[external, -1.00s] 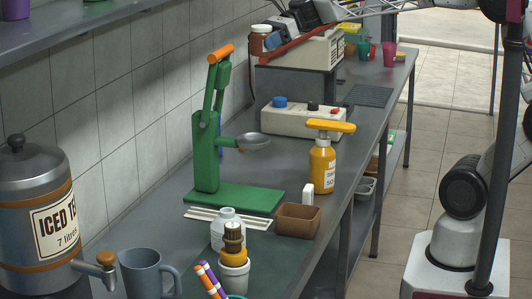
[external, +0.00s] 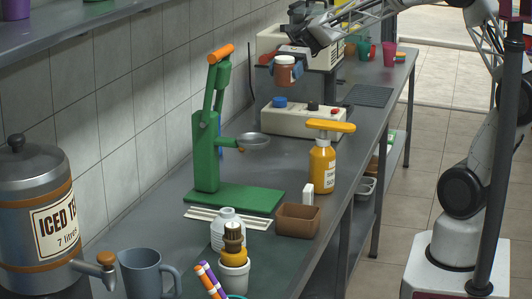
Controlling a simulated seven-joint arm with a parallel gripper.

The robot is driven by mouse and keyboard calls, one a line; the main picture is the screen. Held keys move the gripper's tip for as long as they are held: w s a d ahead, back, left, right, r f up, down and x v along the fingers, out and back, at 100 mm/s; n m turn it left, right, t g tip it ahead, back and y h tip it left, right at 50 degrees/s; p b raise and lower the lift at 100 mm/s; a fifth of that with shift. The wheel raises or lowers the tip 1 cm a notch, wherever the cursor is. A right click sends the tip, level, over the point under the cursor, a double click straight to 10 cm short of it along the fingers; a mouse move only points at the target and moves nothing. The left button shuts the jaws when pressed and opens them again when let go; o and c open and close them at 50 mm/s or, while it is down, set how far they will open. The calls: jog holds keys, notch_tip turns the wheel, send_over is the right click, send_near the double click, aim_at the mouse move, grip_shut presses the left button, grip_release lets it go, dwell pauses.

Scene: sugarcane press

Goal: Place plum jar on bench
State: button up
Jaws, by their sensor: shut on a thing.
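The plum jar (external: 285,75), small and reddish-brown with a white lid, hangs upright in the external view, above and behind the white box with blue and red knobs. There is a gap between the jar and the box below. The bench (external: 318,105) is the long grey counter running from front to back. The jar's far side is hidden.
A white control box (external: 300,121) stands below the jar. A green press (external: 207,140) is left, an orange-topped yellow bottle (external: 322,165) nearer. A grey raised stand with a pale machine (external: 318,47) is behind.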

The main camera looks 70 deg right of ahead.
jog(key=d+f+n+g+h, duration=0.3)
jog(key=f+n+g+h, duration=0.2)
jog(key=f+n+g, duration=0.4)
jog(key=d+f+n+g+h, duration=0.5)
jog(key=f+n, duration=0.3)
jog(key=f, duration=0.3)
jog(key=shift+s+d+f+n+t+h, duration=0.7)
jog(key=shift+d+f+n+t+h, duration=0.45)
jog(key=shift+n+h, duration=1.45)
jog(key=shift+s+d+f+n+t+h, duration=0.8)
jog(key=shift+d+f+n+h, duration=0.7)
jog(key=shift+n+h, duration=1.05)
jog(key=shift+s+d+f+n+t+h, duration=0.6)
jog(key=shift+d+f+n+t+h, duration=0.4)
jog(key=shift+d+n+h, duration=1.1)
jog(key=shift+a+n+h, duration=0.45)
jog(key=shift+h, duration=0.1)
jog(key=w+d, duration=0.2)
jog(key=w, duration=0.2)
jog(key=w+d+f, duration=0.1)
jog(key=w+d, duration=0.1)
jog(key=w, duration=0.3)
jog(key=w+d, duration=0.3)
jog(key=w, duration=0.2)
jog(key=shift+w+f, duration=0.2)
